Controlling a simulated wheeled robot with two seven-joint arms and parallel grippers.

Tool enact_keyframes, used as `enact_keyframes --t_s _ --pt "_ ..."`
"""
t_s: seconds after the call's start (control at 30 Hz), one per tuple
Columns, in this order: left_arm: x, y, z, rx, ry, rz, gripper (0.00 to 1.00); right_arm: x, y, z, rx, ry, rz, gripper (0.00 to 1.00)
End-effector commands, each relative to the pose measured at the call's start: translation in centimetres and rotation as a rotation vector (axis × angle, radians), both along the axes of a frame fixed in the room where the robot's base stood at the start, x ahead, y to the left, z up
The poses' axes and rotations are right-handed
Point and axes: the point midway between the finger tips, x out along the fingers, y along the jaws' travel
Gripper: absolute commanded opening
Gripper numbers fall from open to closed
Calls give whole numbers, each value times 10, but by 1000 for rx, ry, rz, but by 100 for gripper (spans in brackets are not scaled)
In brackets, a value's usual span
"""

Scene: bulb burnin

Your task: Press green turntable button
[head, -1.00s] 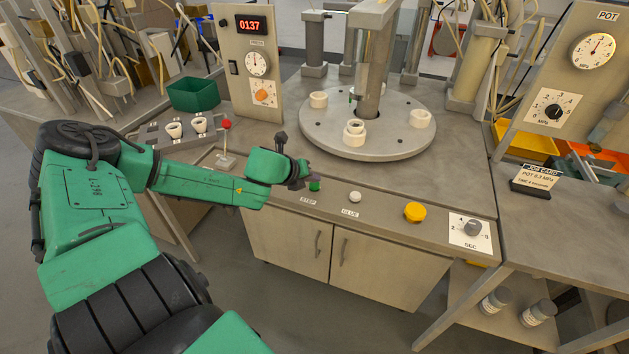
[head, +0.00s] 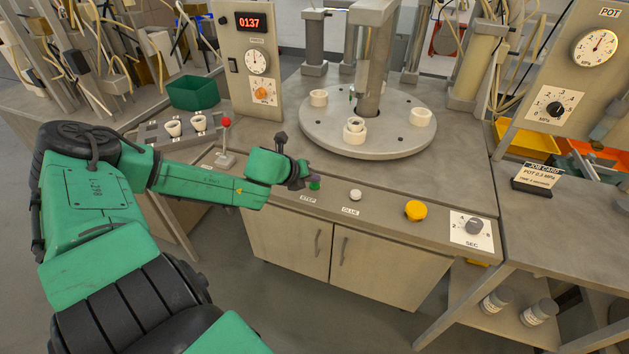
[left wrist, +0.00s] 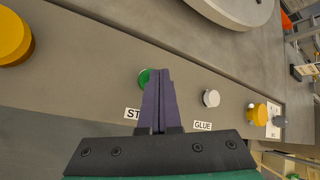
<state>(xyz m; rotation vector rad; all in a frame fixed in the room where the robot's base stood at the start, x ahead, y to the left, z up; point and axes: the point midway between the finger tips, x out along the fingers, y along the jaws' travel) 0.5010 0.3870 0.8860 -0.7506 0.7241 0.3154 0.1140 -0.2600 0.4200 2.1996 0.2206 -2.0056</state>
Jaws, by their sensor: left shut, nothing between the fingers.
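The green button (head: 315,186) sits on the front strip of the bench, by the label STEP. My left gripper (head: 311,179) is directly at it, fingers pointing down. In the left wrist view the shut purple fingers (left wrist: 160,74) partly cover the green button (left wrist: 144,77), whose left part shows beside their tips. Whether the tips touch the button I cannot tell. The grey round turntable (head: 367,148) stands behind, with several white ring-shaped holders on it. My right gripper is not in view.
A white button (head: 355,194) by the label GLUE, a yellow button (head: 415,210) and a SEC knob (head: 473,227) lie to the right on the strip. A red-topped lever (head: 226,122) stands left, behind my forearm.

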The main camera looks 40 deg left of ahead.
Motion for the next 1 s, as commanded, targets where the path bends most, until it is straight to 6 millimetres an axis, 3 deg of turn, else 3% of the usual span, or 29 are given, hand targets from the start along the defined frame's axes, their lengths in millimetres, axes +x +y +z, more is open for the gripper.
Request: enact_keyframes --t_s 0.43,0.73,1.0 --pt "0 0 -2 -1 1 1 0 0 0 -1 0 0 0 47" --pt "0 0 16 -1 1 1 0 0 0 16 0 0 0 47" --pt "0 0 16 -1 1 0 0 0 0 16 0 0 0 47"
